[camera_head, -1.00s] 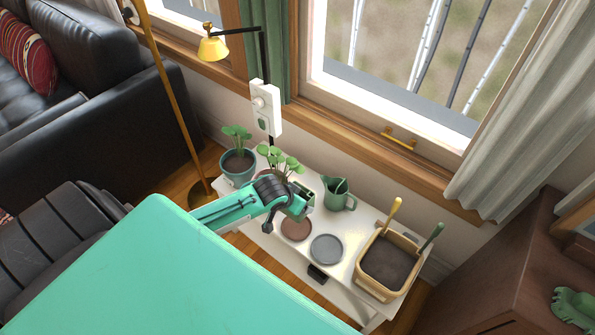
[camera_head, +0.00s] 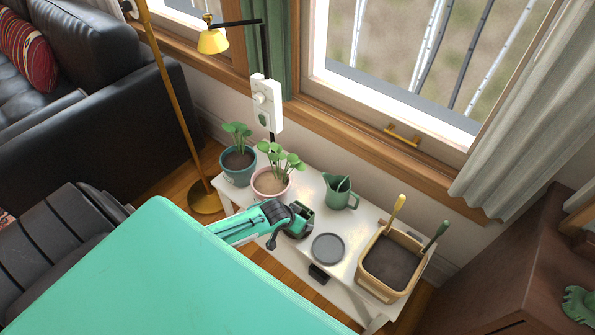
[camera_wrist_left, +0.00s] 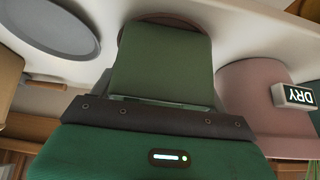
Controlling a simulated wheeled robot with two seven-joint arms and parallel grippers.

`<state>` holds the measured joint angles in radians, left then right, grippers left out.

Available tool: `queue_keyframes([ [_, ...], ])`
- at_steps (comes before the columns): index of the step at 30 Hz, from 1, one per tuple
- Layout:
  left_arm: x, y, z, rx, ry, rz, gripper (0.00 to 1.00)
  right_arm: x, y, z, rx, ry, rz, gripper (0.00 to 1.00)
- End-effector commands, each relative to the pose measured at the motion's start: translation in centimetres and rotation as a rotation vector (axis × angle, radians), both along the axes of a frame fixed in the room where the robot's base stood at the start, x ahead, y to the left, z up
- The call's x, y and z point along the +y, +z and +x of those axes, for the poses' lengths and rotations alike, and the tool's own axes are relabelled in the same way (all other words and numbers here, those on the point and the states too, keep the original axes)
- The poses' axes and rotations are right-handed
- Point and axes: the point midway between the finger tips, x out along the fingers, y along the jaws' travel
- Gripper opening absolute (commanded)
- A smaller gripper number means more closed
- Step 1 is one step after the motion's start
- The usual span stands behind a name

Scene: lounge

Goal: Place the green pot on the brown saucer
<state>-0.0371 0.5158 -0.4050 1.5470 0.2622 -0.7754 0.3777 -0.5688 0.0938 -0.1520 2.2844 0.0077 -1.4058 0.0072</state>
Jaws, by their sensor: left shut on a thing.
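The green pot (camera_wrist_left: 162,68) fills the middle of the left wrist view, held at the dark jaws of my left gripper (camera_head: 302,219). In the head view the gripper hides most or all of the pot. The brown saucer (camera_wrist_left: 165,17) shows as a rim behind the pot's far end in the left wrist view. The pot overlaps it there; I cannot tell whether they touch. In the head view the saucer is hidden behind the gripper. My right gripper is not in view.
A pink pot with a plant (camera_head: 270,184) stands close left of the gripper, a teal pot (camera_head: 238,166) beyond it. A grey saucer (camera_head: 327,248) lies just right. A green jug (camera_head: 340,195) and a soil-filled crate (camera_head: 365,284) stand on the white table (camera_head: 313,181).

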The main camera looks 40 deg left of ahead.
Motion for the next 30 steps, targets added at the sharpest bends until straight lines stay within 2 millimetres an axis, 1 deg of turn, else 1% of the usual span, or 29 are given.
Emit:
queue_keyframes([
  [4, 0.0, -0.2, 0.0, 0.000, 0.000, 0.000, 0.52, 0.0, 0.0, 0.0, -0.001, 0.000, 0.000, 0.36],
  [5, 0.0, -0.3, 0.0, 0.000, 0.000, 0.000, 0.78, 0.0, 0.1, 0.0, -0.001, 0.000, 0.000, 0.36],
  [6, 0.0, -0.2, 0.0, 0.000, 0.000, 0.000, 0.86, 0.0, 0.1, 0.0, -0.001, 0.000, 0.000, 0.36],
  [8, 0.0, -0.2, 0.0, 0.000, 0.000, 0.000, 0.98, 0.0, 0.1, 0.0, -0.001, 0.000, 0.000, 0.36],
  [16, 0.0, -0.2, 0.0, 0.000, 0.000, 0.000, 0.98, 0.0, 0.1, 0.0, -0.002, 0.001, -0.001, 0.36],
  [20, 0.0, 0.5, -0.3, 0.001, 0.000, 0.000, 0.98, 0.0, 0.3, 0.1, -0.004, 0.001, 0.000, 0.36],
  [22, 0.1, 1.3, -0.7, 0.001, 0.000, 0.000, 0.98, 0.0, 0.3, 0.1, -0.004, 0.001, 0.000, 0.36],
  [24, 0.2, 2.4, -1.4, 0.000, -0.001, 0.001, 0.98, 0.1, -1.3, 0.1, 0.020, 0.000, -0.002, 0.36],
  [30, 0.4, 6.0, -3.7, 0.001, -0.001, 0.001, 0.98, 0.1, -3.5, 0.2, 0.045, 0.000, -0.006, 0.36],
])
